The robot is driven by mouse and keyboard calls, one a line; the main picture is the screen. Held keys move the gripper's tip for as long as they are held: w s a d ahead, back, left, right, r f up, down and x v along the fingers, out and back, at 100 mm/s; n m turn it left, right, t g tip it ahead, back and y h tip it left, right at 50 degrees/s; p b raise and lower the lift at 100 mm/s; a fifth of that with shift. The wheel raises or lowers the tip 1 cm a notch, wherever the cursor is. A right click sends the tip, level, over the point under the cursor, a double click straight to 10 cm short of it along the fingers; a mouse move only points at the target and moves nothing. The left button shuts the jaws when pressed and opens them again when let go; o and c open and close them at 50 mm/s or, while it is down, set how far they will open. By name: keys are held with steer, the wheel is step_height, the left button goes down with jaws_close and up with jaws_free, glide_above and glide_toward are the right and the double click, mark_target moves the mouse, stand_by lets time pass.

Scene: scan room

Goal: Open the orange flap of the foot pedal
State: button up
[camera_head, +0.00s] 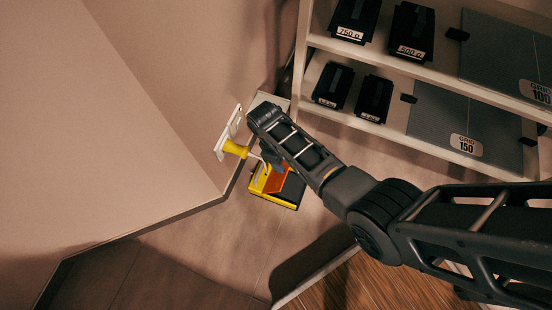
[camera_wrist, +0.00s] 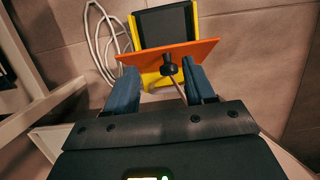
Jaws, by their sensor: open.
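The foot pedal (camera_head: 287,196) is a yellow frame with a black pad, low on the floor near the wall corner. In the wrist view its black pad (camera_wrist: 166,26) shows at the top. The orange flap (camera_wrist: 198,49) spans the pedal's near side and appears tilted up from it; it also shows in the head view (camera_head: 272,183), partly behind my arm. A small black knob (camera_wrist: 169,67) sits at the flap's middle. My gripper (camera_wrist: 158,72) is open, its blue fingers either side of the knob with gaps. I cannot tell whether a fingertip touches the flap.
A white wall plate with a yellow knob (camera_head: 235,149) is just left of my gripper. Shelves (camera_head: 400,58) with black boxes and grey panels stand at the upper right. A pale cable (camera_wrist: 98,40) lies left of the pedal. Floor in front of the pedal is clear.

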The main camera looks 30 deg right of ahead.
steer(key=s+d+r+p, duration=0.4)
steer(key=d+r, duration=0.1)
steer(key=d, duration=0.3)
steer(key=shift+s+d+r, duration=0.2)
steer(key=shift+s+r, duration=0.15)
steer(key=shift+r, duration=0.05)
steer(key=shift+c, duration=0.2)
